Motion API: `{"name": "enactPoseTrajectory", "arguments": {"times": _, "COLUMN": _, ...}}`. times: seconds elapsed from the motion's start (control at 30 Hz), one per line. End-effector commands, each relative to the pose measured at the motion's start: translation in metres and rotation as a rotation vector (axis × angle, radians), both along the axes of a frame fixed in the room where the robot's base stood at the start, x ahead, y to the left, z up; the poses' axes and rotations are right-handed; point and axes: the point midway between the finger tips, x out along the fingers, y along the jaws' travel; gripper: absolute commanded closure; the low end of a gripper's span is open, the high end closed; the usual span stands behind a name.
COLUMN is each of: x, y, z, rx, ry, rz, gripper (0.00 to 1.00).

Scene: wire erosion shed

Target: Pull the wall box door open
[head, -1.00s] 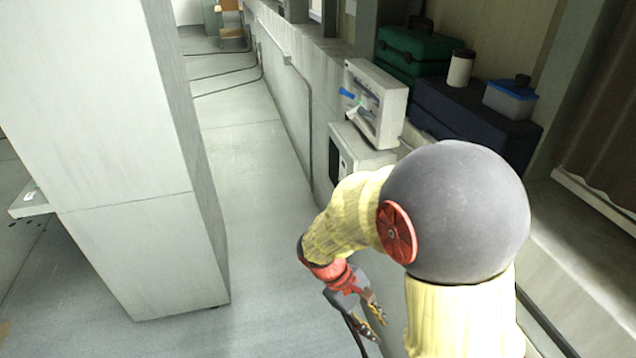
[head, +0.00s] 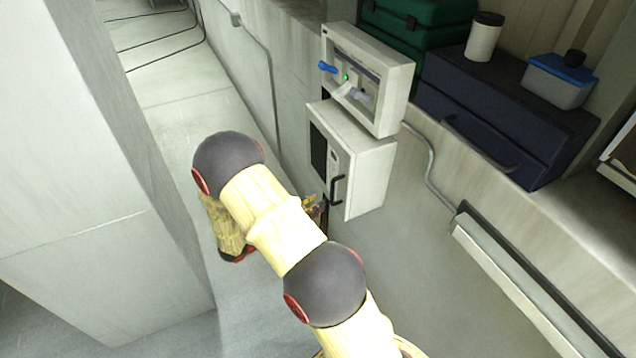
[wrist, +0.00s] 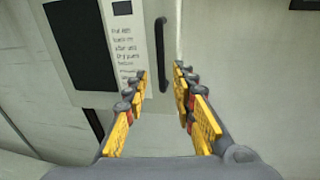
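The wall box (head: 362,170) is a pale box on the wall, below another grey unit. Its door (head: 329,150) has a dark panel and a black bar handle (head: 337,190), and looks shut. In the wrist view the door (wrist: 130,40) fills the upper left and the handle (wrist: 161,55) stands upright near its right edge. My gripper (wrist: 160,82) is open, with yellow fingers either side of the handle's lower part in the picture; I cannot tell whether they reach it in depth. In the head view my gripper (head: 314,205) is mostly hidden behind my arm, close to the handle.
A ledge at right holds a dark blue chest (head: 500,120), a green case (head: 415,20), a white canister (head: 484,38) and a blue-lidded tub (head: 558,80). A large pale block (head: 80,200) stands left; floor is clear between.

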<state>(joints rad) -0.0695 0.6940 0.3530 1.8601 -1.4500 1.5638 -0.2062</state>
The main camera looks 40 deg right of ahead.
Motion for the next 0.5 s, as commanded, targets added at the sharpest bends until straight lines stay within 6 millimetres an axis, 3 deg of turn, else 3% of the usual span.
{"name": "enactPoseTrajectory", "arguments": {"times": 0.23, "x": 0.000, "y": -0.012, "z": 0.009, "rx": -0.036, "ry": 0.029, "rz": 0.006, "gripper": 0.74}}
{"name": "enactPoseTrajectory", "arguments": {"times": 0.5, "x": -0.002, "y": -0.053, "z": 0.009, "rx": -0.034, "ry": 0.026, "rz": 0.004, "gripper": 0.74}}
